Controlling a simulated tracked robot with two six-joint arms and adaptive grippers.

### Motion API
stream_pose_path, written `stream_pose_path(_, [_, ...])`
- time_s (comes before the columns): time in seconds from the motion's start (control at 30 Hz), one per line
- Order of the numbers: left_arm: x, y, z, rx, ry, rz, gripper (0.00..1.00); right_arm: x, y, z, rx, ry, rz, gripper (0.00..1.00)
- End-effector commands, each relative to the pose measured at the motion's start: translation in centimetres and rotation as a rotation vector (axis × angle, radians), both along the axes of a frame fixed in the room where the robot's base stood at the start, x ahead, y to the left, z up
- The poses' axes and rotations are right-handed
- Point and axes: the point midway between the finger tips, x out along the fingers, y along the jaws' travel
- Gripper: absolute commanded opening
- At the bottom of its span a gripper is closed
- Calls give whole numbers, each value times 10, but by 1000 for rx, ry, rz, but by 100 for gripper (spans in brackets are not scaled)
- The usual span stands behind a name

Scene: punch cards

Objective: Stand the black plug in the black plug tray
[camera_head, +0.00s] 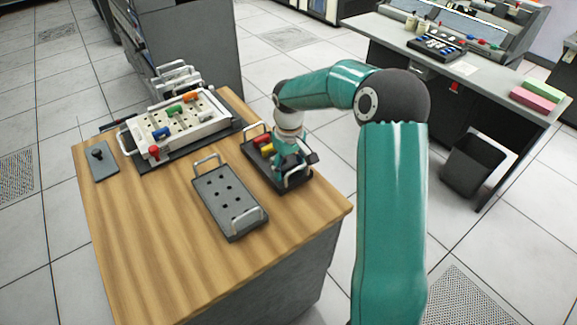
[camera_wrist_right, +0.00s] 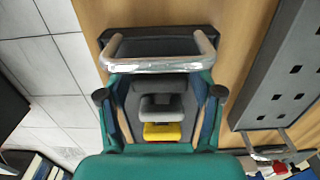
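My right gripper (camera_head: 294,160) is over the dark tray (camera_head: 277,187) at the right of the wooden table. It points down near the tray's front handle. In the wrist view the right gripper (camera_wrist_right: 160,95) is open, its fingers apart on either side of a dark grey-black plug (camera_wrist_right: 156,106). I see gaps between the plug and both fingers. A yellow plug (camera_wrist_right: 162,132) stands beside it in the same tray (camera_wrist_right: 180,38). In the head view the arm mostly hides the dark plug. My left gripper is not in view.
A grey tray with empty holes (camera_head: 215,190) lies just left of the dark tray. A white board with coloured plugs (camera_head: 190,123) stands behind it. A dark plate (camera_head: 104,172) with a black knob (camera_head: 97,153) lies at far left. The front of the table (camera_head: 150,250) is clear.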

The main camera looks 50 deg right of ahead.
Motion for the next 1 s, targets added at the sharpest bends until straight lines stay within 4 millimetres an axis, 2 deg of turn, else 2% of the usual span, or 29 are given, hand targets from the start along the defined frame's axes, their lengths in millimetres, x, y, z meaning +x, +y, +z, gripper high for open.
stream_pose_path(0.03, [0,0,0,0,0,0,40,0,0,0,0,-1,0,79])
stream_pose_path(0.07, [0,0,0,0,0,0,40,0,0,0,0,-1,0,83])
stream_pose_path(0.37, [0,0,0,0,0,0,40,0,0,1,-2,-3,-1,83])
stream_pose_path(0.53, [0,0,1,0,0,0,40,1,-1,10,-2,-6,-1,83])
stream_pose_path(0.67, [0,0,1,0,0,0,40,2,0,29,-3,-7,0,83])
stream_pose_path(1.0, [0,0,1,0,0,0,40,2,0,95,-2,-6,-1,83])
